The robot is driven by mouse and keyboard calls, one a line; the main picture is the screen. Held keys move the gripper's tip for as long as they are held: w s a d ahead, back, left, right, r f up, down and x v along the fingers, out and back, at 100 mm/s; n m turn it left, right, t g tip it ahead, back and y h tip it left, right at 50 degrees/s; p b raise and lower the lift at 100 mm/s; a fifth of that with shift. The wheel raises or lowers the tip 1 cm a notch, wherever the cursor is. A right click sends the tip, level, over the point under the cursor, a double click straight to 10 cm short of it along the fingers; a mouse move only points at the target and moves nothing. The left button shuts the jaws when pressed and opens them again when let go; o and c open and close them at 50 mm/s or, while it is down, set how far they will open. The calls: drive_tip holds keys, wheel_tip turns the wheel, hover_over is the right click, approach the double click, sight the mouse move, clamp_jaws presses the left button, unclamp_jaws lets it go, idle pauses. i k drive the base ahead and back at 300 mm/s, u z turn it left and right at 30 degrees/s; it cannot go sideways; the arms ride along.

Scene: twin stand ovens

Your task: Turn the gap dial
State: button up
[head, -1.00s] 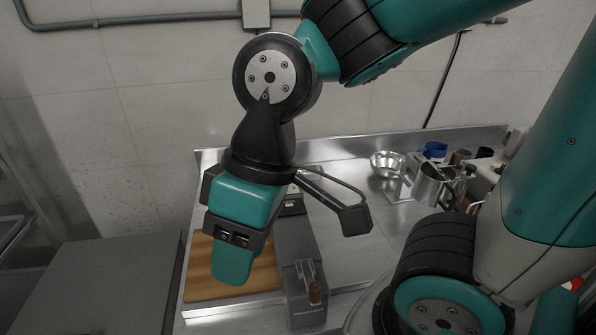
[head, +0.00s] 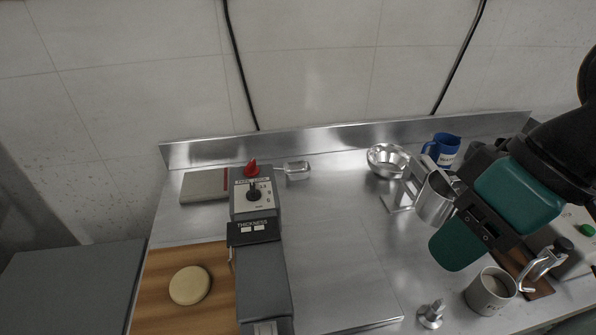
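The gap dial (head: 254,190) is a small black knob on a pale marked face. It sits on top of a long grey machine (head: 262,275) left of centre in the head view. A black THICKNESS plate (head: 253,231) lies just nearer than it, and a red knob (head: 252,169) stands just behind it. The dial's markings are too small to read.
A wooden board (head: 165,315) with a round dough piece (head: 189,285) lies left of the machine. A steel bowl (head: 387,160), blue jug (head: 442,149), steel pitcher (head: 434,200) and mug (head: 490,290) stand at right. The steel counter (head: 335,245) between is mostly clear.

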sight(253, 195)
drive_tip(key=k, duration=0.9)
drive_tip(key=u, duration=1.05)
drive_tip(key=i, duration=0.95)
drive_tip(key=z, duration=0.05)
